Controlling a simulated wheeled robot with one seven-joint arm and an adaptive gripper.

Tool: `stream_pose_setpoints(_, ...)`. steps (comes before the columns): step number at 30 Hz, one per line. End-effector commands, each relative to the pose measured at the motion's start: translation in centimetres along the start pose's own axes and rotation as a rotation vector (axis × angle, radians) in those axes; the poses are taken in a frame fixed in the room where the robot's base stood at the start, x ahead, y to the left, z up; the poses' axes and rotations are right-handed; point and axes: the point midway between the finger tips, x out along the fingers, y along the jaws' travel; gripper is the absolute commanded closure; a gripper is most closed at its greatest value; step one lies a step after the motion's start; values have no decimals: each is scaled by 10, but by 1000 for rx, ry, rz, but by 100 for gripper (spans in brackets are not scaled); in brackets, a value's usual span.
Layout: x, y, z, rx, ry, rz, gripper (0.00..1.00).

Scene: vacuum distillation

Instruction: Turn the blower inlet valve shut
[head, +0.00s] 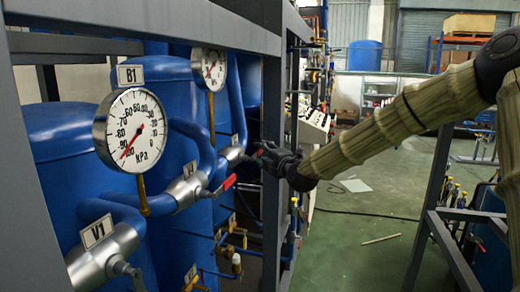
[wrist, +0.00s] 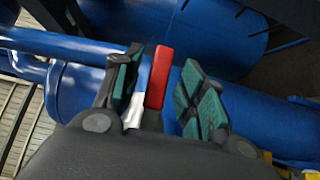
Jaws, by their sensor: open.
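A silver valve (head: 184,190) with a red-tipped lever (head: 223,185) sits on the blue pipe in the head view. Its small label is too small to read. The lever points to the right and slightly up. My gripper (head: 262,157) is open, just right of and a little above the lever tip. In the wrist view, the red lever (wrist: 158,76) stands between the open green-padded fingers of my gripper (wrist: 163,72), nearer the left finger. Whether it touches that finger cannot be told. Another silver valve (head: 104,250), labelled V1, is at lower left.
Pressure gauges, one under a B1 label (head: 131,130) and one farther back (head: 209,69), stand above the pipe. A grey frame post (head: 272,150) rises beside my gripper. Blue tanks (head: 75,155) fill the left. Green floor (head: 370,225) is largely open at the right.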

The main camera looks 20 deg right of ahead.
Motion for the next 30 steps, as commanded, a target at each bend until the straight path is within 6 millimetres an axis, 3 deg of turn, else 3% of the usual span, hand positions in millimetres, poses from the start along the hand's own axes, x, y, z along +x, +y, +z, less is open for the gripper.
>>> stream_pose_setpoints(9,20,1,0,1,0,0,59)
stream_pose_setpoints(20,22,0,0,1,0,0,59)
stream_pose_setpoints(27,22,0,0,1,0,0,100)
stream_pose_setpoints(30,22,0,0,1,0,0,100)
